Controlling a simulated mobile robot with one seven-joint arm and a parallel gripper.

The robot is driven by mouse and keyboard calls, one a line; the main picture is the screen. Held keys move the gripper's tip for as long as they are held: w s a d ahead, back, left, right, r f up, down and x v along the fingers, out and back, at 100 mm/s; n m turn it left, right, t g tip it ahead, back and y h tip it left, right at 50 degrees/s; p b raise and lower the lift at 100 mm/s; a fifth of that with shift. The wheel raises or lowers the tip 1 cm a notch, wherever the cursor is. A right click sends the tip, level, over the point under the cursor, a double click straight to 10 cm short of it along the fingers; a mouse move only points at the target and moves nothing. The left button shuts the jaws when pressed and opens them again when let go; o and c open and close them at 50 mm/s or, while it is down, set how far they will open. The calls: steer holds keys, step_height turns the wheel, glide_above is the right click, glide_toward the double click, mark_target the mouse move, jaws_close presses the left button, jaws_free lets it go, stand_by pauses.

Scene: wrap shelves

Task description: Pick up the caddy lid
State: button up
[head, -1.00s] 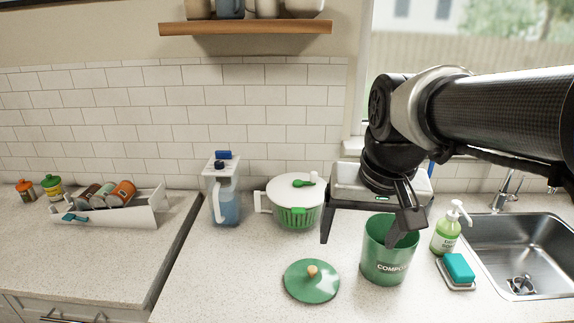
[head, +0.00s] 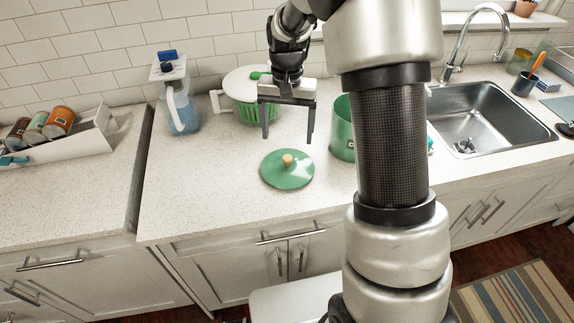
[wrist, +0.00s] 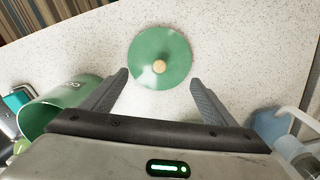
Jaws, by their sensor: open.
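The caddy lid (head: 284,172) is a round green disc with a small wooden knob (head: 287,160). It lies flat on the speckled counter, and in the wrist view the lid (wrist: 150,48) shows whole, ahead of the fingertips. My gripper (head: 288,139) is open and empty, pointing down above the counter, behind the lid in the head view. In the wrist view my gripper (wrist: 158,78) has its two fingers spread wide, with the knob roughly between their lines. The green compost caddy (head: 342,130) stands right of the lid, partly hidden by my arm.
A white-lidded green colander pot (head: 243,104) stands behind my gripper. A water pitcher (head: 182,108) is at the back left. The sink (head: 490,112) is at the right. The counter (head: 205,190) left of the lid is clear.

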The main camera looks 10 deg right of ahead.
mark_target(288, 158)
step_height(288, 158, down, 10)
steer(key=shift+f+p, duration=0.1)
steer(key=shift+p, duration=0.25)
steer(key=shift+s, duration=0.1)
jaws_close()
stand_by(0.4)
